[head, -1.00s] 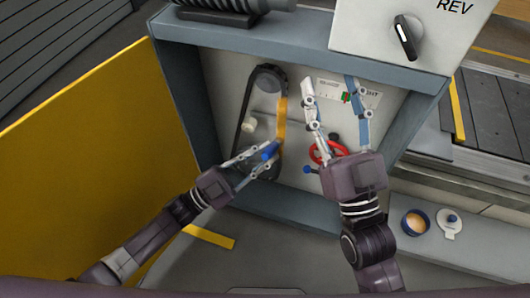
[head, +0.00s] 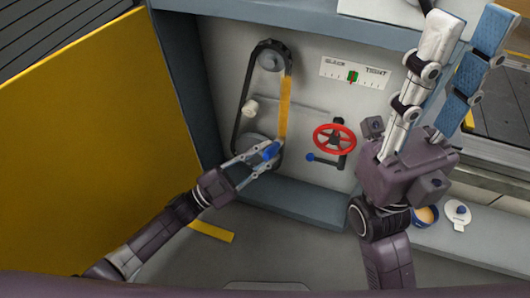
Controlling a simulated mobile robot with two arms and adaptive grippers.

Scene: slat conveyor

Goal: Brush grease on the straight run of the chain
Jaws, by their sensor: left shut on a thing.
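The chain (head: 238,112) is a dark loop around an upper sprocket (head: 270,61) and a lower one, on the grey machine panel. An amber band (head: 285,108) runs along its right-hand straight run; I cannot tell whether this is grease or a marking. My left gripper (head: 266,152) is shut on a small blue-handled tool (head: 271,150), seemingly the brush, at the lower end of that band. Its bristles are not clear, nor whether it touches the chain. My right gripper (head: 470,18) is open and empty, raised at the upper right, away from the chain.
A red handwheel (head: 334,139) and a scale with a green pointer (head: 353,76) are right of the chain. A pale knob (head: 250,107) sits inside the loop. A blue tub (head: 426,214) of tan paste and a lid (head: 457,213) stand at lower right. A yellow panel (head: 85,150) borders the left.

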